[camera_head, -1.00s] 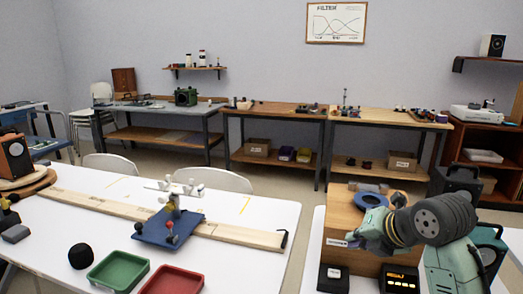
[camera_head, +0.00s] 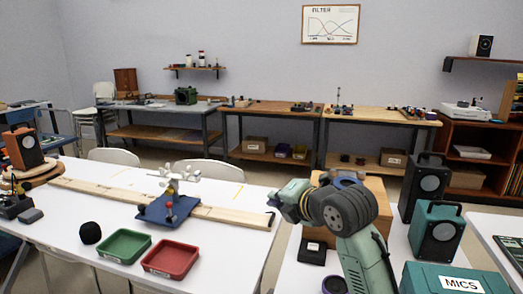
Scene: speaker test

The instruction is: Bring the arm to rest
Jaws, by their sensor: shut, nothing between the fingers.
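My arm rises from the bottom right of the head view, in green links with a dark ribbed joint. It bends to the left, and my gripper (camera_head: 284,200) is at its left end, small and partly hidden by the arm. It is shut and empty. It appears in front of the gap between the two white tables, touching nothing that I can make out.
Behind my arm stands a wooden box (camera_head: 376,190). A black box (camera_head: 312,252), a teal speaker (camera_head: 436,231), a black speaker (camera_head: 424,188) and a MICS case (camera_head: 455,279) are nearby. The left white table (camera_head: 215,245) holds a red tray (camera_head: 171,259) and a green tray (camera_head: 123,246).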

